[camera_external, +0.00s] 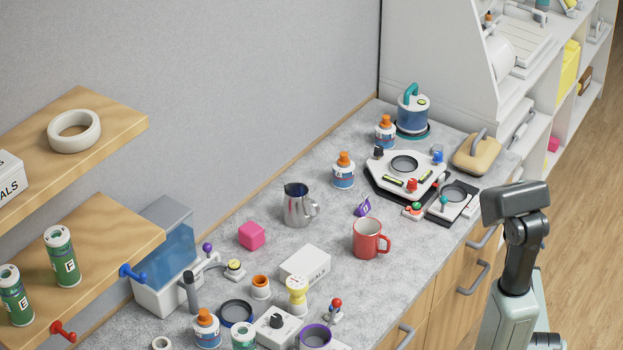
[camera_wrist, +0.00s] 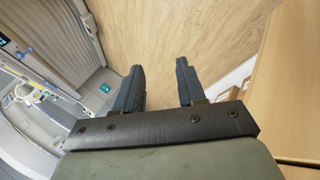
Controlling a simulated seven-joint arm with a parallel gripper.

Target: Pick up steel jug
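The steel jug (camera_external: 298,206) stands upright on the grey counter (camera_external: 215,264), towards the wall. It is a shiny metal pitcher with its handle on the right side. My gripper (camera_wrist: 160,82) shows in the wrist view with its two dark fingers apart and nothing between them. In the external view my arm stands at the right, beyond the counter's front edge, well away from the jug. The jug does not show in the wrist view.
A red mug (camera_external: 367,240) stands right of the jug, a pink cube (camera_external: 251,235) to its left. A white box (camera_external: 305,265) lies in front. Wooden shelves (camera_external: 100,240) overhang the left.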

